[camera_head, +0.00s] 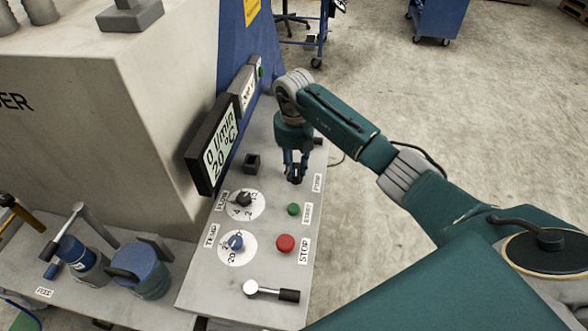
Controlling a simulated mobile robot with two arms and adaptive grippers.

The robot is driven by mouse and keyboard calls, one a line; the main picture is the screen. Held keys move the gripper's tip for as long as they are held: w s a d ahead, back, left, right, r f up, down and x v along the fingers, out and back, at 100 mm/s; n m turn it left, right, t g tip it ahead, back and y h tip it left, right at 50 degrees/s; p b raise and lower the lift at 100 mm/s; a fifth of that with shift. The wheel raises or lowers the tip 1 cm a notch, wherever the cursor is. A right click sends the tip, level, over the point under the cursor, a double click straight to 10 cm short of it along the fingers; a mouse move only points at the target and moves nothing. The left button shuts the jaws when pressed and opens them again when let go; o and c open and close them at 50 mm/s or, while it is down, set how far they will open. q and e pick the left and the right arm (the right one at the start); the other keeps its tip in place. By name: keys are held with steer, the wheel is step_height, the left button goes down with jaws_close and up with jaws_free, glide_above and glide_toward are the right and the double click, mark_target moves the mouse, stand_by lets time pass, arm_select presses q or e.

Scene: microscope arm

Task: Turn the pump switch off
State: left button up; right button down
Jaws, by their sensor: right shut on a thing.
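The control panel (268,225) is a pale sloping plate beside the machine. My right gripper (295,171) points down at its far part, next to a small label that seems to read PUMP (318,183). It is shut on a small dark pump switch (295,179), mostly hidden by the fingers. Which way the switch points cannot be told. The display (219,146) reads 0 l/min and 20 °C. My left gripper is not in view.
The panel also carries a flow knob (244,199), a blue temp knob (236,242), a green start button (293,209), a red stop button (285,243) and a black-handled lever (288,295). Blue containers (148,276) stand at lower left. Open floor lies right.

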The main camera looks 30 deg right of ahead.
steer(key=n+b, duration=0.3)
steer(key=n, duration=0.1)
steer(key=shift+f, duration=0.1)
steer(key=n+b, duration=0.3)
steer(key=n, duration=0.2)
steer(key=shift+s+b, duration=0.15)
steer(key=shift+b, duration=0.2)
steer(key=n+b, duration=0.2)
steer(key=n, duration=0.1)
steer(key=shift+s+n, duration=0.1)
steer(key=shift+n, duration=0.2)
steer(key=shift+d+r+n+b, duration=0.1)
steer(key=shift+r+n+b, duration=0.1)
steer(key=shift+n+b, duration=1.35)
steer(key=shift+n, duration=0.55)
steer(key=shift+p, duration=0.3)
steer(key=c, duration=1.4)
jaws_free()
steer(key=shift+s, duration=0.15)
